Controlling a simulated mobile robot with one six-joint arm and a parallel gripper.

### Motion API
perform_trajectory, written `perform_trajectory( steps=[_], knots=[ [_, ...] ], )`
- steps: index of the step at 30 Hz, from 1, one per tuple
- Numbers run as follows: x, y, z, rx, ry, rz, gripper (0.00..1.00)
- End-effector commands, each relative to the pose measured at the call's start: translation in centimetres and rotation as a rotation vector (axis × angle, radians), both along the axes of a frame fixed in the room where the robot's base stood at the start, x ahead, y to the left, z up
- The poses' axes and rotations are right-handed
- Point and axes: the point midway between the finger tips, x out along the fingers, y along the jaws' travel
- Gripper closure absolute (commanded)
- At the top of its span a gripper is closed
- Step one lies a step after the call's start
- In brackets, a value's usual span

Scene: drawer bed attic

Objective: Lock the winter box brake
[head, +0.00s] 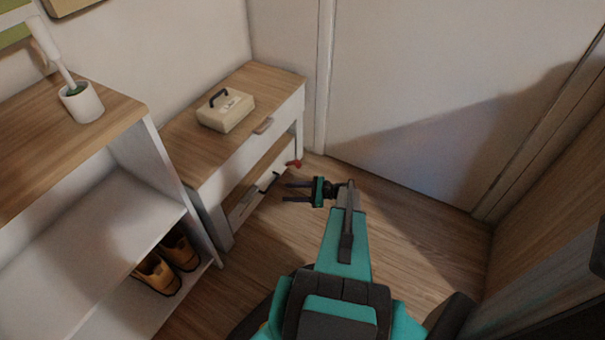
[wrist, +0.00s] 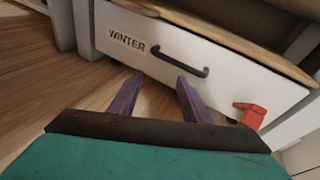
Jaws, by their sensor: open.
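The winter box is a low white drawer front (wrist: 185,62) lettered "WINTER" with a dark bar handle (wrist: 180,60); in the head view it (head: 262,183) sits under the wooden-topped cabinet. A red brake lever (wrist: 250,114) is at the lower right of its front; in the head view the red piece (head: 294,163) shows at the box's far end. My gripper (wrist: 158,90) is open and empty, its two fingers pointing toward the box front, left of the lever. In the head view my gripper (head: 287,192) is in front of the box, low over the floor.
The cabinet (head: 232,155) carries a cream case (head: 226,110) with a dark handle. A white shelf unit (head: 130,185) stands at left, with tan shoes (head: 157,273) low inside and a white pot (head: 82,102) on top. Bare wood floor (head: 425,235) lies right of my arm, before a pale wall.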

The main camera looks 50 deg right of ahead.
Motion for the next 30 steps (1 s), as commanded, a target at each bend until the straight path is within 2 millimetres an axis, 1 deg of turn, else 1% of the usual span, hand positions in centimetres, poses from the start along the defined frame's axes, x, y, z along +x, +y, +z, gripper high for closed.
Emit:
perform_trajectory(
  steps=[1, 2, 3, 5, 6, 9, 12, 15, 17, 30],
  knots=[
    [-0.4, -2.9, -1.4, 0.027, -0.017, -0.053, 0.56],
    [-0.7, -4.3, -1.5, 0.045, -0.028, -0.084, 0.56],
    [-1.1, -6.2, -1.7, 0.069, -0.043, -0.122, 0.56],
    [-1.9, -9.0, -1.9, 0.104, -0.068, -0.178, 0.56],
    [-2.5, -10.7, -2.1, 0.126, -0.082, -0.214, 0.56],
    [-3.9, -14.2, -2.2, 0.170, -0.117, -0.284, 0.56],
    [-5.1, -16.7, -2.2, 0.201, -0.144, -0.332, 0.56],
    [-5.8, -18.0, -2.0, 0.218, -0.159, -0.358, 0.56],
    [-6.0, -18.3, -1.9, 0.223, -0.163, -0.365, 0.56],
    [-5.8, -18.2, -1.9, 0.223, -0.163, -0.366, 0.56]
  ],
)
